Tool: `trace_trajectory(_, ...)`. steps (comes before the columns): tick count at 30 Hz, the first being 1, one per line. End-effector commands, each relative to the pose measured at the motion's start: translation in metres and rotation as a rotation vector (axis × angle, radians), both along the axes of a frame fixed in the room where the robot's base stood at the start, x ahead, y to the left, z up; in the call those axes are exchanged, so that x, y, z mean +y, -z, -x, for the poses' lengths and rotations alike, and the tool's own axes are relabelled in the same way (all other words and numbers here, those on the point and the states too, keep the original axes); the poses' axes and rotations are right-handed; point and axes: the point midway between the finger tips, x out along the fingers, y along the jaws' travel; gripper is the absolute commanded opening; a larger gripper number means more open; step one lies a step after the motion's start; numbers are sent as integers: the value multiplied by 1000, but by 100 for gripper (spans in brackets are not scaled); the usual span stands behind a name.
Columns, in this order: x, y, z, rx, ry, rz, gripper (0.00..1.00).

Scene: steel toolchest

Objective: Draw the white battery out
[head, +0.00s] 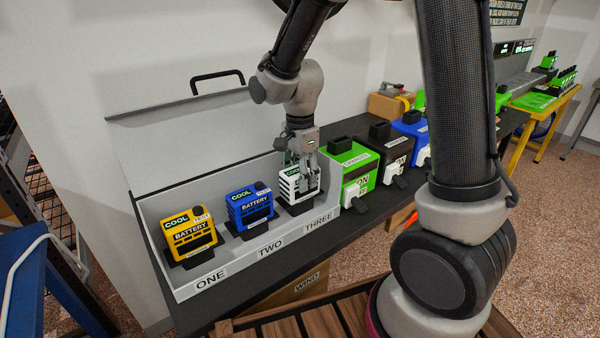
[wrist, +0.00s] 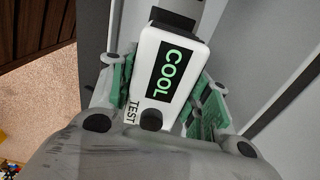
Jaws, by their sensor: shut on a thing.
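The white battery (head: 300,186) stands upright at place THREE of the grey open chest, partly hidden by my gripper. In the wrist view the white battery (wrist: 170,72) shows its top with a dark COOL panel and a TEST label. My gripper (head: 302,165) comes down on it from above, with a finger on either side. In the wrist view the green finger pads of my gripper (wrist: 163,95) press against both sides of it. The battery's lower end is at its black holder (head: 299,207); I cannot tell whether it is lifted at all.
A blue battery (head: 251,206) stands at place TWO and a yellow battery (head: 190,236) at place ONE. The chest's lid (head: 165,135) is raised behind. A green charger unit (head: 352,170) and a black one (head: 391,150) stand close on the right.

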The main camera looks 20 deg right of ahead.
Motion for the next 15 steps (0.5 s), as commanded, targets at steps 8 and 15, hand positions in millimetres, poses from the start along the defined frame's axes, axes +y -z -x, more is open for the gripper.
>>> trace_trajectory(8,0,4,0,-1,0,0,57)
trace_trajectory(15,0,4,0,0,0,0,73)
